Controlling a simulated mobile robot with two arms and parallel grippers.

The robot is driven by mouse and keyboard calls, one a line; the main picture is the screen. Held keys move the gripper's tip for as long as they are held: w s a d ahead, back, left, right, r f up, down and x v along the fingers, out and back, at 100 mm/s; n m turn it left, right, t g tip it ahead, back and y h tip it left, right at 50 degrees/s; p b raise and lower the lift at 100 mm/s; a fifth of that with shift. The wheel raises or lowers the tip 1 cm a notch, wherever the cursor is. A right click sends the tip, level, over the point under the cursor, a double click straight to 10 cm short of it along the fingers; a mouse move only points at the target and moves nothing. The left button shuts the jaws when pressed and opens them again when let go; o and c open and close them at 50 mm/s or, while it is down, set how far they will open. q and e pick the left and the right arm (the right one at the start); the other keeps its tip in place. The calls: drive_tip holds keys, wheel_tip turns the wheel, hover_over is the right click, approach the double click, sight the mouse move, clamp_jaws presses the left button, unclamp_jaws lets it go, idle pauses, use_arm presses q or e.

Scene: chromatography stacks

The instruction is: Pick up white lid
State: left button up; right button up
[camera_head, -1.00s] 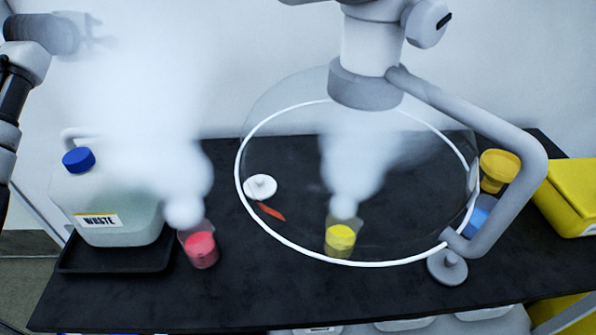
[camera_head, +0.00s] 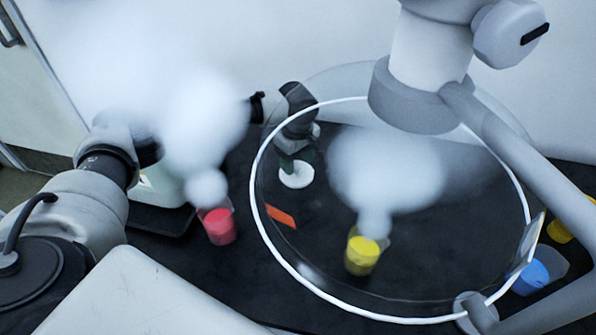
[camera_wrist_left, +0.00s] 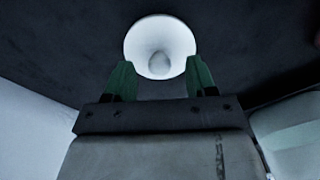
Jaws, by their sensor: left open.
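The white lid (camera_head: 297,177) is a round disc with a raised knob, lying on the black bench top behind the clear round shield. It also shows in the left wrist view (camera_wrist_left: 160,48), just beyond the fingertips. My left gripper (camera_head: 296,160) reaches in from the left and hangs over the lid. Its green fingers (camera_wrist_left: 160,76) are open, one on either side of the lid's near part in the wrist view, with nothing held. Whether they touch the lid cannot be told. My right gripper is not in view.
A red beaker (camera_head: 219,226) and a yellow beaker (camera_head: 362,254) give off thick white vapour. An orange piece (camera_head: 281,217) lies near the lid. The shield's white rim (camera_head: 262,228) and a blue beaker (camera_head: 531,277) are close by. The waste jug is mostly hidden behind my arm.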

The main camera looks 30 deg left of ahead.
use_arm(q)
wheel_tip(320, 180, down, 2)
drive_tip(key=shift+f, duration=0.2)
drive_tip(key=c, duration=1)
drive_tip(key=shift+w+r, duration=0.1)
drive_tip(key=shift+r, duration=0.1)
